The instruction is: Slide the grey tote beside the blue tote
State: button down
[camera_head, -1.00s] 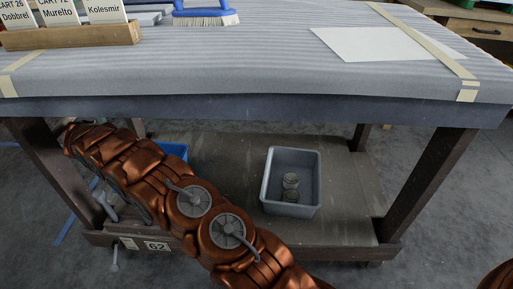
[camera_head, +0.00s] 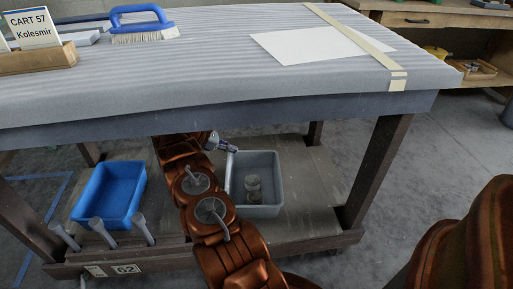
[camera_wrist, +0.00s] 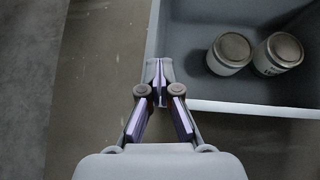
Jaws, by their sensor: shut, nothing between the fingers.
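The blue tote (camera_head: 112,190) stands empty on the same shelf to the left, apart from the grey one. My gripper (camera_head: 229,182) is shut and empty at the grey tote's left side. In the wrist view its fingertips (camera_wrist: 159,66) overlap the tote's corner; I cannot tell if they touch.
The padded cart top (camera_head: 210,75) hangs low over my arm. Several grey pegs (camera_head: 100,230) stand at the shelf's front left edge. A dark cart leg (camera_head: 375,170) is at the right. Bare shelf shows right of the grey tote; my arm crosses the space between the totes.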

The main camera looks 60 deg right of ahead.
jog(key=b, duration=0.4)
send_over(261, 157)
jog(key=shift+w+a+f, duration=0.1)
jog(key=shift+w+a, duration=0.05)
jog(key=shift+w, duration=0.1)
jog(key=shift+s+f, duration=0.25)
jog(key=shift+w+f+b, duration=0.1)
jog(key=shift+f+b, duration=0.15)
jog(key=shift+b, duration=0.1)
jog(key=shift+r+p, duration=0.2)
jog(key=shift+p, duration=0.3)
jog(key=shift+f+p, duration=0.3)
jog(key=shift+f, duration=0.15)
jog(key=shift+f, duration=0.15)
